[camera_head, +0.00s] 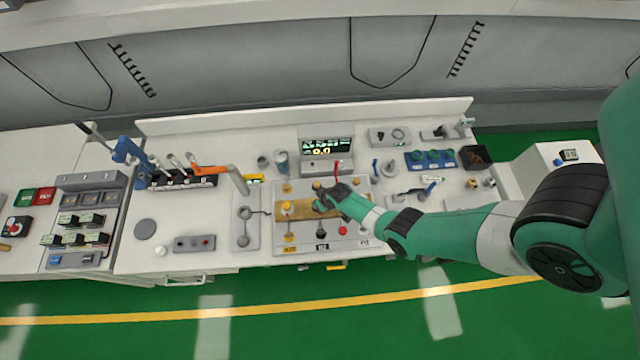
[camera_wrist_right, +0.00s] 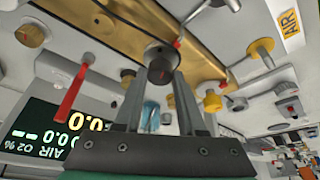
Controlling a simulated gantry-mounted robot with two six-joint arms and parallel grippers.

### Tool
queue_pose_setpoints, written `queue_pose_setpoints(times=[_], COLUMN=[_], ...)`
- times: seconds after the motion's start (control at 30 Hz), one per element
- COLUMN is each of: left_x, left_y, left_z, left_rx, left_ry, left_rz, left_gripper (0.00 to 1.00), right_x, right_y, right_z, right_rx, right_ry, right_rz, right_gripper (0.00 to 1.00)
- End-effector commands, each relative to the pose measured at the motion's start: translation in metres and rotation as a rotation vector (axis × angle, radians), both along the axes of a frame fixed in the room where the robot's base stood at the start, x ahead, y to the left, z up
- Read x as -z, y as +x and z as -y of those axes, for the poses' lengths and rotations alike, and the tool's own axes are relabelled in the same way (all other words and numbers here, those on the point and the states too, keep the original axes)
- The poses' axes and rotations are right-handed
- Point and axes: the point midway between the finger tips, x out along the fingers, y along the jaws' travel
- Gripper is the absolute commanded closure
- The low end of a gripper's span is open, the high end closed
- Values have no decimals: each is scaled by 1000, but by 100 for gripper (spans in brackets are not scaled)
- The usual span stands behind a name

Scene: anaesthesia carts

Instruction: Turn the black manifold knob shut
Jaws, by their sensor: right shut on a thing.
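The brass manifold block (camera_head: 297,211) is mounted on a pale panel in the middle of the cart top; it also shows in the right wrist view (camera_wrist_right: 120,28). The black manifold knob (camera_wrist_right: 160,58) sits on the brass between my fingertips in the right wrist view. A small red mark shows at its upper edge. My right gripper (camera_head: 322,203) reaches in from the right and is shut on this knob, one finger on each side; its fingers also show in the right wrist view (camera_wrist_right: 161,82). In the head view the hand largely hides the knob. My left gripper is not in view.
A red lever (camera_wrist_right: 72,92) and a yellow knob (camera_wrist_right: 212,102) stand close to my fingers. A lit display (camera_head: 326,146) stands behind the manifold.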

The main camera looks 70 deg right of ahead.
Motion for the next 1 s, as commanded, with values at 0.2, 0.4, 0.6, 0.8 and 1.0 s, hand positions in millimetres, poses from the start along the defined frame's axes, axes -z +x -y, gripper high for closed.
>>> queue_pose_setpoints(times=[0.2,0.4,0.6,0.8,1.0], left_x=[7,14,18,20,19], left_y=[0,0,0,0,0], left_z=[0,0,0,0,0], left_rx=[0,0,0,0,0], left_ry=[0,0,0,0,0], left_rz=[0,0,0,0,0], left_gripper=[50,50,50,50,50], right_x=[2,2,1,1,0], right_y=[2,2,2,2,2], right_z=[-1,-2,-2,-2,-2], right_rx=[179,316,404,442,448], right_ry=[-2,-1,0,1,2], right_rz=[2,2,1,0,1], right_gripper=[100,100,100,100,100])
